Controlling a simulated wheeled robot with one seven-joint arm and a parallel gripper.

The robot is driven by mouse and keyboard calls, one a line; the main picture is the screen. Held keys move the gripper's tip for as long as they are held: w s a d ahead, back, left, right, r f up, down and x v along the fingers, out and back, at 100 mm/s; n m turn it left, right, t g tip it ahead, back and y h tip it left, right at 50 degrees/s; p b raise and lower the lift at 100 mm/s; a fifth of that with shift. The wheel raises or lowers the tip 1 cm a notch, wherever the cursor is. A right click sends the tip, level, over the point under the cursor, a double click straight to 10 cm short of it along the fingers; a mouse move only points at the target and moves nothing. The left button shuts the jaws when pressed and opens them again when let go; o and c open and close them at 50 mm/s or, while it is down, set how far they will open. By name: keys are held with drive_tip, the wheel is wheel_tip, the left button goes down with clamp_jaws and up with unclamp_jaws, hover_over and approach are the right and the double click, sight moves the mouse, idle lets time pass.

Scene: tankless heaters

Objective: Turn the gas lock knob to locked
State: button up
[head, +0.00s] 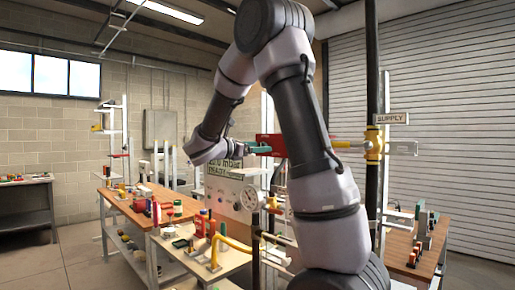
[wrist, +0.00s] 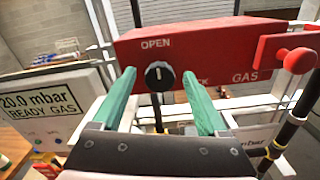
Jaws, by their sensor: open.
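The gas lock knob (wrist: 159,76) is a round black knob with a white mark near its top, on the front of a red box (wrist: 225,48) in the wrist view. The mark points up, toward the word OPEN. Lettering ending in "CK" at the right is partly hidden by a finger. My gripper (wrist: 158,77) is open, its two green fingers to the left and right of the knob with gaps beside it. I cannot tell how deep they reach. In the head view the red box (head: 268,139) is partly behind my arm, and the knob is hidden.
A red handle (wrist: 292,60) sticks out at the box's right, near a black pipe. A panel reading "20.0 mbar READY GAS" (wrist: 44,104) stands at left. In the head view, a yellow valve (head: 374,145) is right of my arm and cluttered benches (head: 120,205) stand left.

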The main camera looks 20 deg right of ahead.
drive_tip(key=shift+c, duration=0.3)
clamp_jaws()
drive_tip(key=shift+m, duration=0.3)
drive_tip(key=shift+s+f+m, duration=0.1)
drive_tip(key=shift+f+m, duration=0.05)
drive_tip(key=shift+m, duration=3.85)
drive_tip(key=shift+s+f+m, duration=0.1)
drive_tip(key=shift+f+m, duration=0.05)
drive_tip(key=shift+m, duration=3.85)
